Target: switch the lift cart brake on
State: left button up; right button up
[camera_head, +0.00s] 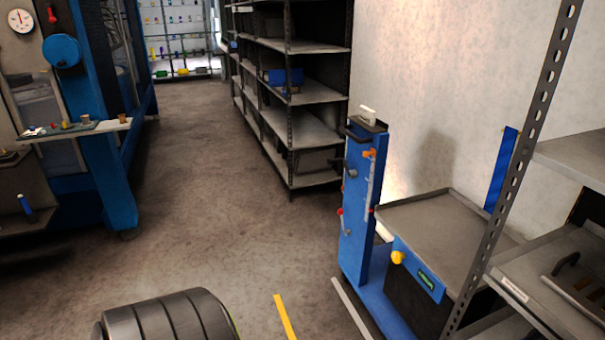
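The blue lift cart (354,225) stands right of centre, with an upright column and a grey, rimmed platform (450,225). On the column are a lever with a red knob (341,212), a dark handle (350,172) and an orange part (369,153). A yellow knob (397,257) sits on the blue front panel beside a small green display (426,279). I cannot tell which of these is the brake, or its setting. The cart's wheels are not clearly seen. Neither of my grippers is in view.
A grey shelf rack (300,130) stands behind the cart. Another rack with a perforated post (510,150) closes off the right side. A blue machine (95,130) stands at the left. The concrete floor (220,210) between is clear, with yellow (284,316) and pale stripes near the cart.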

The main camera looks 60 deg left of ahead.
aim_at(340, 212)
jog(key=u, duration=1.55)
jog(key=i+j+u, duration=0.4)
jog(key=i, duration=0.6)
jog(key=i+u, duration=0.4)
jog(key=i, duration=0.6)
